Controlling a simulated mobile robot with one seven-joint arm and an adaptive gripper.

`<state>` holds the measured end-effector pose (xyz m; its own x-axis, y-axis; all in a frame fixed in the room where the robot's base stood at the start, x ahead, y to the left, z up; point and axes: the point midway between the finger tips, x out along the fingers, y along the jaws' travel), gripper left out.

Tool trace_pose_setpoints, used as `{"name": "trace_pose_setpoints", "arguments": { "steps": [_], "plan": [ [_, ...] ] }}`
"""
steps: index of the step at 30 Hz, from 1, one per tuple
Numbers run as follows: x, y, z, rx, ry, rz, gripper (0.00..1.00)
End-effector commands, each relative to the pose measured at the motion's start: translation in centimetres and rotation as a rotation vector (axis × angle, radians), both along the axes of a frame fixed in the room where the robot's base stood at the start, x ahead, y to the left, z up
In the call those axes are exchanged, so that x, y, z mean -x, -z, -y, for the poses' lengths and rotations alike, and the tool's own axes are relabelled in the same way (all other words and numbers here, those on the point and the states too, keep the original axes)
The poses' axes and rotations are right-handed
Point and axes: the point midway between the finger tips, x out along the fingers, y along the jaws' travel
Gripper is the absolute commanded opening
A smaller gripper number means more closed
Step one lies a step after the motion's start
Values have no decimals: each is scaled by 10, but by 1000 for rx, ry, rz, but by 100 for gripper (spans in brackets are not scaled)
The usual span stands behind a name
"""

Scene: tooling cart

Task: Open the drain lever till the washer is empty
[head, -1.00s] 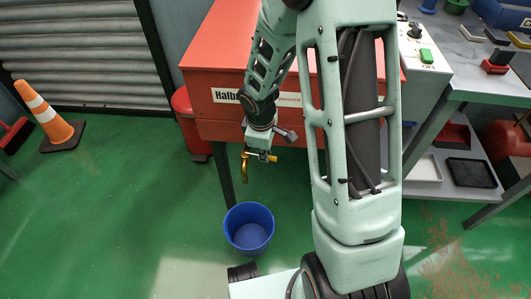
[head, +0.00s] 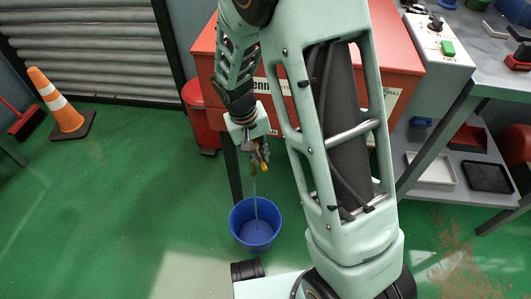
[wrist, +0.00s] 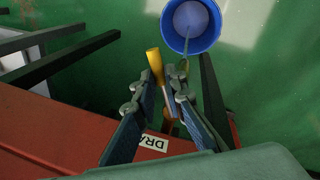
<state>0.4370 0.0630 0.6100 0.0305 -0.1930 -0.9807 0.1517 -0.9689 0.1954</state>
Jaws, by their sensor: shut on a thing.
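The red washer (head: 215,75) stands behind my arm, which hides much of its front. In the wrist view its red body (wrist: 60,140) carries a white label (wrist: 155,143) beginning "DRA". My gripper (head: 258,155) is at the drain under the washer's front. In the wrist view my gripper (wrist: 162,92) is closed around the drain lever, whose yellow handle (wrist: 154,62) sticks out past the fingers. A thin stream of liquid (head: 255,195) falls from the drain into the blue bucket (head: 236,222) on the floor. The liquid level inside the washer is hidden.
A red bin (head: 198,115) stands left of the washer. An orange cone (head: 62,105) and a red broom (head: 27,122) are at the far left. A grey bench (head: 480,85) with a lower shelf holding trays (head: 488,177) is at the right. Green floor around the bucket is clear.

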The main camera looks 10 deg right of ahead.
Motion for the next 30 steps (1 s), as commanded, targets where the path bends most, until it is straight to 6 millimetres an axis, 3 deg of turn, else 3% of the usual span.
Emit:
{"name": "trace_pose_setpoints", "arguments": {
  "steps": [15, 30],
  "plan": [
    [-2, -1, -25, 1, 385, -4, 0],
    [-5, 0, -31, 0, 488, -3, 0]
  ]
}}
